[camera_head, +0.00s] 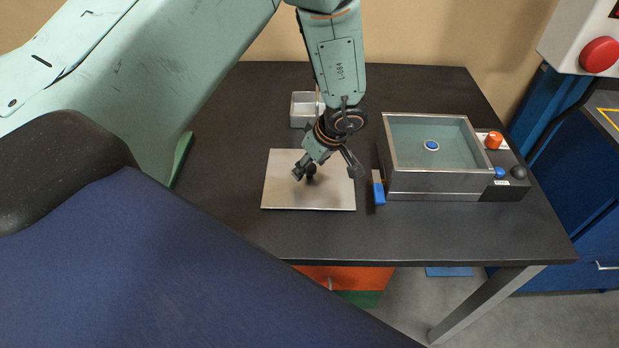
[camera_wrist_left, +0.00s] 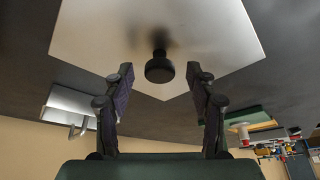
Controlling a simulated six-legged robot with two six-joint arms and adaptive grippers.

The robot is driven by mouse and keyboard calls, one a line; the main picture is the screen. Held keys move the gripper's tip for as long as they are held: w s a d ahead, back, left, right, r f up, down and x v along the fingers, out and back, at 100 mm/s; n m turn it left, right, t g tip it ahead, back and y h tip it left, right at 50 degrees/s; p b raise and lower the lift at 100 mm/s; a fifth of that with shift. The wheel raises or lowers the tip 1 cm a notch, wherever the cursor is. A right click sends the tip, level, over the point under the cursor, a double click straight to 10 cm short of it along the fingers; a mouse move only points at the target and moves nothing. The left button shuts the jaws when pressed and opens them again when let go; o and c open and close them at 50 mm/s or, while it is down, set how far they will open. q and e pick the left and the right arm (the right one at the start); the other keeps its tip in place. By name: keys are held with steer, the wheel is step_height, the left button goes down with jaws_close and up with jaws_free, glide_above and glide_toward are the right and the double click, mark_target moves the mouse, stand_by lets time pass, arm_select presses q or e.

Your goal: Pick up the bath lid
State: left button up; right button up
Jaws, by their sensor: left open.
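The bath lid (camera_head: 284,189) is a flat, square, pale metal plate lying on the dark table, left of the bath (camera_head: 432,186). A dark round knob (camera_head: 311,170) stands at its middle. In the left wrist view the lid (camera_wrist_left: 215,30) fills the top and its knob (camera_wrist_left: 159,68) lies between the two fingertips. My left gripper (camera_head: 325,171) is open over the lid, with its fingers (camera_wrist_left: 160,76) apart on either side of the knob. I cannot tell whether a finger touches the knob. My right gripper is not in view.
The bath is an open metal tank with a round blue-and-white piece inside and a control panel (camera_head: 507,168) on its right. A blue-ended block (camera_head: 378,190) stands between lid and bath. A small metal tray (camera_head: 303,108) lies behind the lid. The table front is clear.

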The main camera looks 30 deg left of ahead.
arm_select(q)
steer(key=shift+r, duration=0.1)
steer(key=shift+c, duration=0.4)
steer(key=c, duration=0.3)
jaws_close()
